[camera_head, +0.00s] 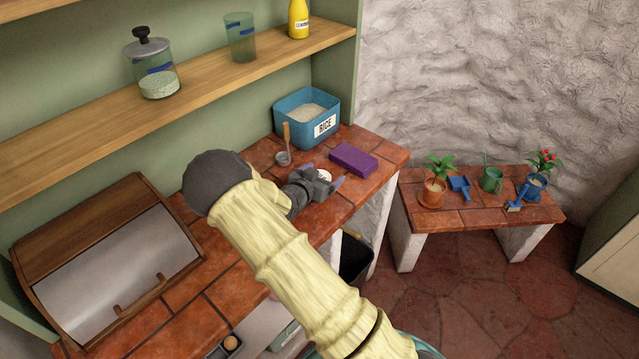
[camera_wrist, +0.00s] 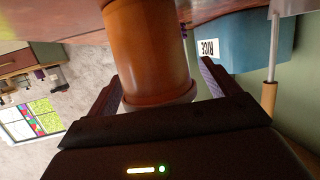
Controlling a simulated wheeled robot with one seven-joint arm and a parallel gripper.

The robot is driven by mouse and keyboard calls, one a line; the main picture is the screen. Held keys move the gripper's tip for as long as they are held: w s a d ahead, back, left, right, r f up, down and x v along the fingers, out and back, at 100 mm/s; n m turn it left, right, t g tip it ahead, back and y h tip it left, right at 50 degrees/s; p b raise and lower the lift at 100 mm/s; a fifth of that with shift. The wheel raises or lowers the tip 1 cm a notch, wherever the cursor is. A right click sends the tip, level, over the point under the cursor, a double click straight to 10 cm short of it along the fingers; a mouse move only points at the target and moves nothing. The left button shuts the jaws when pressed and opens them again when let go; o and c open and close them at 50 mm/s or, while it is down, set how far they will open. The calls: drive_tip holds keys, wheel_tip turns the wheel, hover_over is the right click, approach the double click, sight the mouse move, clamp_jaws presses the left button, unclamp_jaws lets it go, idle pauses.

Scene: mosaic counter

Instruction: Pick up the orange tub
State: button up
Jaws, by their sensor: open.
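The orange tub (camera_wrist: 150,55) fills the upper middle of the wrist view, an upright cylinder shown upside down, with a pale rim at its gripper end. My gripper (camera_wrist: 160,88) is open, with one finger on each side of the tub near that rim. I cannot tell whether either finger touches it. In the head view my gripper (camera_head: 322,180) is over the counter, between the ladle and the purple box. The tub's orange body is hidden there behind my gripper; a small white patch between the fingers may be its top.
A blue rice box (camera_head: 306,117) stands behind on the tiled counter (camera_head: 215,275). A wooden bread bin (camera_head: 108,262) is at left. The counter's front edge is near.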

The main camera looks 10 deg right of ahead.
idle(0.4)
drive_tip(key=c, duration=1.2)
drive_tip(key=shift+a, duration=0.15)
drive_tip(key=shift+s+r, duration=0.1)
wheel_tip(320, 180, up, 10)
drive_tip(key=shift+f+b, duration=0.1)
drive_tip(key=shift+b, duration=0.4)
